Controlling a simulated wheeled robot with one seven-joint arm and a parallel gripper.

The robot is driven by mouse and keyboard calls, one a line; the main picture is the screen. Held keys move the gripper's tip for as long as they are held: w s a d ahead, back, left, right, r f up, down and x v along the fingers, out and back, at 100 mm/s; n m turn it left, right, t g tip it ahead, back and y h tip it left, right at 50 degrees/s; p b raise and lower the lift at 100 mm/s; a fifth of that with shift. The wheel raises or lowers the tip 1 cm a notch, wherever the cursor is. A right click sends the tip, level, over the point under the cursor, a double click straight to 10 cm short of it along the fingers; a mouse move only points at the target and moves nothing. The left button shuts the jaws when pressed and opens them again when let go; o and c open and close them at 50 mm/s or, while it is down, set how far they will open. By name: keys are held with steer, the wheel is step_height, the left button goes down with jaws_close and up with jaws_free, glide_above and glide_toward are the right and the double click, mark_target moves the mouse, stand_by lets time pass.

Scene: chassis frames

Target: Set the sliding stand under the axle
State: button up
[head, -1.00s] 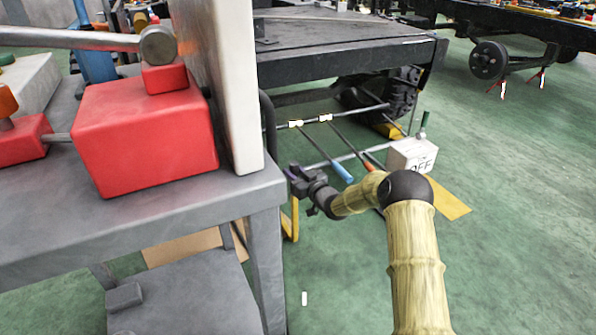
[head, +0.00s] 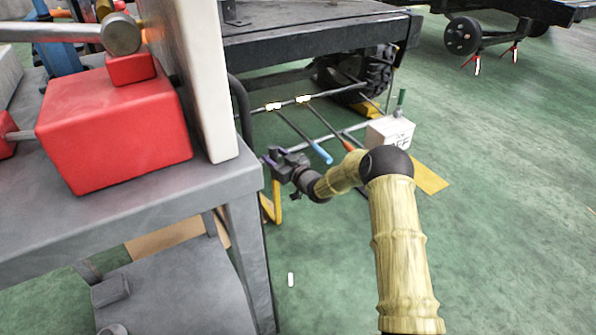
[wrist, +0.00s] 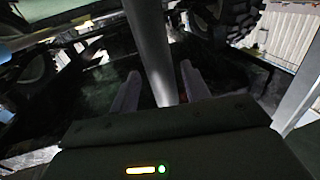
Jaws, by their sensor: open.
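My gripper (head: 272,160) is low beside the grey bench, in front of the dark chassis (head: 310,38). In the wrist view its two pale fingers (wrist: 158,90) are apart, with a grey bar (wrist: 150,45) running down between them in the picture. I cannot tell whether they touch it. A thin rail (head: 290,104) with two white pieces runs under the chassis toward the wheel (head: 372,72). A blue-handled rod (head: 320,152) and a red-handled rod (head: 349,143) extend from it. I cannot pick out the sliding stand or the axle with certainty.
The grey bench (head: 190,208) with a red block (head: 115,125) and a pale upright panel (head: 200,80) fills the left. A white box marked OFF (head: 385,132) stands by a yellow floor strip (head: 430,178). A second chassis (head: 515,8) is at back right. Right floor is clear.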

steer(key=p+v, duration=0.7)
steer(key=v, duration=0.9)
